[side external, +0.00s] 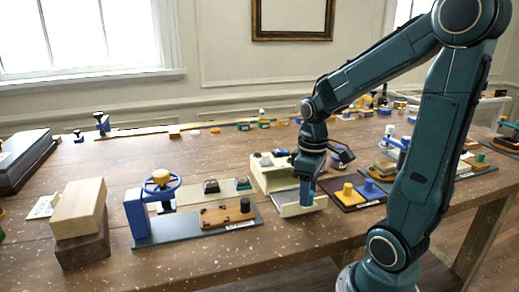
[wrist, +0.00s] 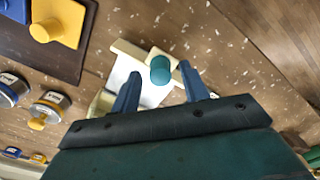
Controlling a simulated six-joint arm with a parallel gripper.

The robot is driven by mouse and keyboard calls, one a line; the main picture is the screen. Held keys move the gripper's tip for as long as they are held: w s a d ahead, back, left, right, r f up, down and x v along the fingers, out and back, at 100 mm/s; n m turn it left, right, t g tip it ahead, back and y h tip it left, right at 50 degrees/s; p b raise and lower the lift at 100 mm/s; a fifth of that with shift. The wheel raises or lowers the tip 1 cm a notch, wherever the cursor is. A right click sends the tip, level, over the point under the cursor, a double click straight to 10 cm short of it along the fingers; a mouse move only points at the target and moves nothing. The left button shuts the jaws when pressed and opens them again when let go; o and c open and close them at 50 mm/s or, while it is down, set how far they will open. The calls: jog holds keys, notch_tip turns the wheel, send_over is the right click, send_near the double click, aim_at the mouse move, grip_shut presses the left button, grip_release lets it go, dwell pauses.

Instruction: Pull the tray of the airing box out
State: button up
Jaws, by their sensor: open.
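The airing box (side external: 268,172) is a cream box on the wooden table, in the middle of the side view. Its tray (side external: 288,210) stands partly out at the front, and its pale inside shows. The tray also shows in the wrist view (wrist: 121,71), with a teal round knob (wrist: 160,70) at its front board. My gripper (side external: 306,203) points down over the tray's front end. In the wrist view my gripper (wrist: 159,69) is open, with one finger on each side of the knob. I cannot tell whether either finger touches it. The side view hides the knob behind my gripper.
A dark board with yellow knobbed pieces (side external: 348,194) stands close right of the box. A blue handwheel stand (side external: 140,215) and wooden blocks (side external: 80,208) are to the left. Small jars and blocks line the back. The table's front strip is clear.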

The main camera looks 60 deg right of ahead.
jog(key=shift+r, duration=0.1)
notch_tip(320, 180, up, 14)
dwell(0.7)
dwell(0.3)
jog(key=s+a+f+t, duration=0.1)
jog(key=a+f+t, duration=0.1)
jog(key=a, duration=0.4)
jog(key=s+a+f+t, duration=0.1)
jog(key=a+f+t, duration=0.1)
jog(key=a, duration=0.4)
jog(key=shift+s+t, duration=0.3)
jog(key=shift+t, duration=0.5)
